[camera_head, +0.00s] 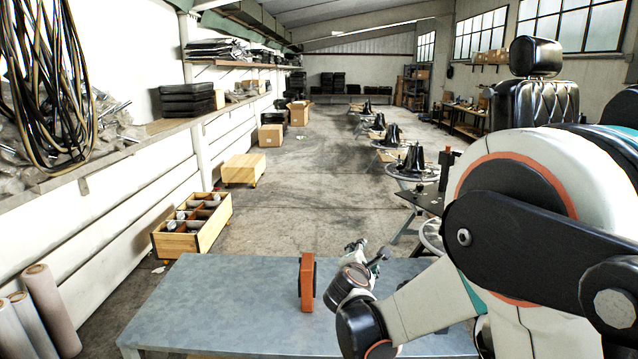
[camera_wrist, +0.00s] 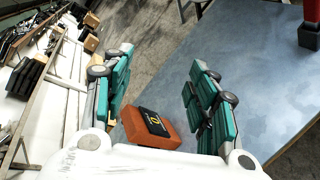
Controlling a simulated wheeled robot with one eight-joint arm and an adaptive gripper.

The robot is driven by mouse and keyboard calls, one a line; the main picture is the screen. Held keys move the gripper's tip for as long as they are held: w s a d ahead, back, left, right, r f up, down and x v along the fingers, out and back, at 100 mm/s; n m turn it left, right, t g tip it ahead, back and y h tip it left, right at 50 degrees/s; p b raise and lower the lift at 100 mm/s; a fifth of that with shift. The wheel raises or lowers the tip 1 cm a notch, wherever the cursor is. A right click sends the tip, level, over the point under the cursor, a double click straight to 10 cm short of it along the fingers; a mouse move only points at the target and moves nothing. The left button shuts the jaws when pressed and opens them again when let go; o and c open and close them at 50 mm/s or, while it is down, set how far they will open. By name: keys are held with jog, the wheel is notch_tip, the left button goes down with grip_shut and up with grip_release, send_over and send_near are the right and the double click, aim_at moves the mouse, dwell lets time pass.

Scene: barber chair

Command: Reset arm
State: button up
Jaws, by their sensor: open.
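My gripper (camera_head: 362,256) is above the table, just right of an orange block in the head view. The wrist view shows its two teal-padded fingers (camera_wrist: 162,82) spread wide apart, with nothing held between them. The orange block (camera_head: 307,282) stands upright on the grey metal table (camera_head: 215,310). In the wrist view the block (camera_wrist: 168,138) shows a black label and appears low between the fingers, beyond the white gripper body. The block looks apart from the fingers. My arm covers the right part of the table in the head view.
A wooden crate with compartments (camera_head: 188,243) and a wooden box (camera_head: 243,170) stand on the floor at left. Rolls (camera_head: 45,300) lean at the lower left. A black padded chair (camera_head: 530,105) stands behind my arm. The table's left part is clear.

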jog(key=s+d+r+m+g, duration=0.2)
jog(key=s+d+r+m, duration=0.35)
jog(key=s, duration=0.35)
jog(key=s+d+m+g+y, duration=0.1)
jog(key=s+m, duration=0.6)
jog(key=s, duration=0.7)
jog(key=s+d+f+m+g+y, duration=0.1)
jog(key=s+m+g+y, duration=0.1)
jog(key=s+m, duration=0.6)
jog(key=s+g, duration=0.1)
jog(key=s, duration=0.6)
jog(key=shift+d+f+y, duration=0.25)
jog(key=shift+d+y, duration=0.1)
jog(key=shift+y, duration=0.05)
